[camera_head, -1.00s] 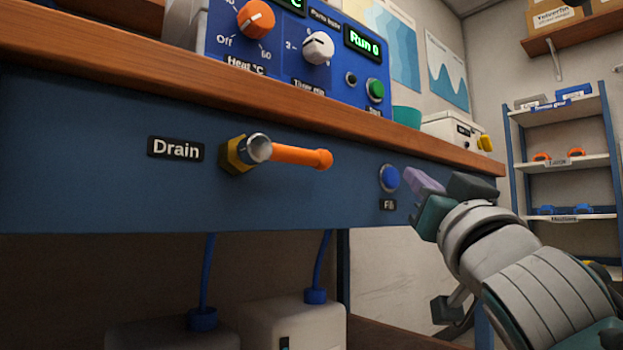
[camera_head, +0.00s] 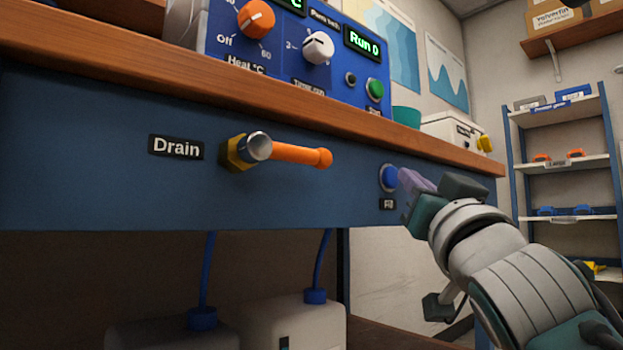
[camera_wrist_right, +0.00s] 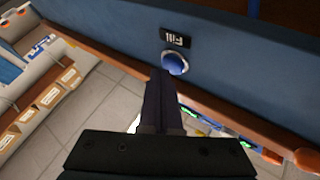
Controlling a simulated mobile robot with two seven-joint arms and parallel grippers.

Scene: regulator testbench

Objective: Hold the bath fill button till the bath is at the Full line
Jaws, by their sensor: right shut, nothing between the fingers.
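The blue Fill button (camera_head: 389,177) sits in a pale ring on the blue front panel, above its "Fill" label (camera_head: 387,204). My right gripper (camera_head: 403,180) is shut and empty, with its purple fingers pointing at the button from the right. In the head view the fingertips overlap the button's right edge. In the right wrist view the button (camera_wrist_right: 175,63) shows just beyond the fingertips (camera_wrist_right: 159,74); I cannot tell whether they touch it. The bath's water and its Full line are not in view. My left gripper is not in view.
An orange drain lever (camera_head: 300,155) sticks out from the panel left of the button. The wooden bench edge (camera_head: 250,105) runs above the panel. A blue control box (camera_head: 285,50) with knobs stands on the bench. White jugs (camera_head: 290,325) stand below.

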